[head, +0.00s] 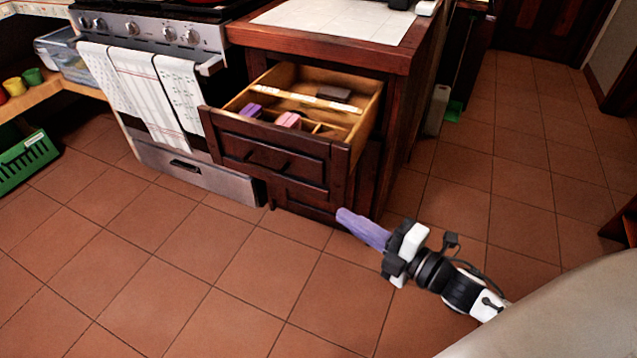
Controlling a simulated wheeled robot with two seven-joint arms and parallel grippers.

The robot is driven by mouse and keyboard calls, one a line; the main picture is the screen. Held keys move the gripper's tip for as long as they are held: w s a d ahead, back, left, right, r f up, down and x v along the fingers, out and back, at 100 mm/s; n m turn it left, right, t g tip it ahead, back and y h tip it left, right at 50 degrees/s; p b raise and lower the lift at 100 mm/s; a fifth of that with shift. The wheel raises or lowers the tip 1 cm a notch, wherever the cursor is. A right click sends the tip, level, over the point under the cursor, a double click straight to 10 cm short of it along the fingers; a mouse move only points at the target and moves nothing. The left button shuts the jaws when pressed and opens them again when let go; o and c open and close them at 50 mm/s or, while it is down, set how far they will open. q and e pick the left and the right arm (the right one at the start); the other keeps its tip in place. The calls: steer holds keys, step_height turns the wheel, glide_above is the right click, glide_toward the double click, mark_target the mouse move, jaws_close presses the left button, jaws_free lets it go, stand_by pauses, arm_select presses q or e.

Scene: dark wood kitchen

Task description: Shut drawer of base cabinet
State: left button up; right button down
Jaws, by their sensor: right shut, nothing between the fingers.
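The base cabinet (398,95) is dark red-brown wood with a white-tiled top. Its top drawer (268,152) is pulled well out, showing a light wood inside with dividers. The drawers below it look closed. My right gripper (345,217) has long purple fingers that are shut and empty. In the picture it is below and right of the open drawer's front, over the floor, and appears apart from the cabinet. My left gripper is out of view.
In the drawer lie a purple item (250,110), a pink item (289,120) and a dark block (333,94). A stove (150,32) with towels stands left of the cabinet. A green crate (27,160) is at far left. The tiled floor in front is clear.

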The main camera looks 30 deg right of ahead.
mark_target(320, 179)
steer(key=w, duration=0.3)
steer(key=w+a+r+n+b, duration=0.1)
steer(key=w, duration=0.3)
steer(key=w+n+y, duration=0.1)
steer(key=w, duration=0.3)
steer(key=shift+w+a+r, duration=0.15)
steer(key=shift+a+r, duration=0.05)
steer(key=shift+a, duration=0.2)
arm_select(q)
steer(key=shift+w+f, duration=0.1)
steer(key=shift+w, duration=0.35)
arm_select(e)
steer(key=shift+w+d, duration=0.4)
steer(key=shift+d, duration=0.15)
arm_select(q)
steer(key=shift+b, duration=0.3)
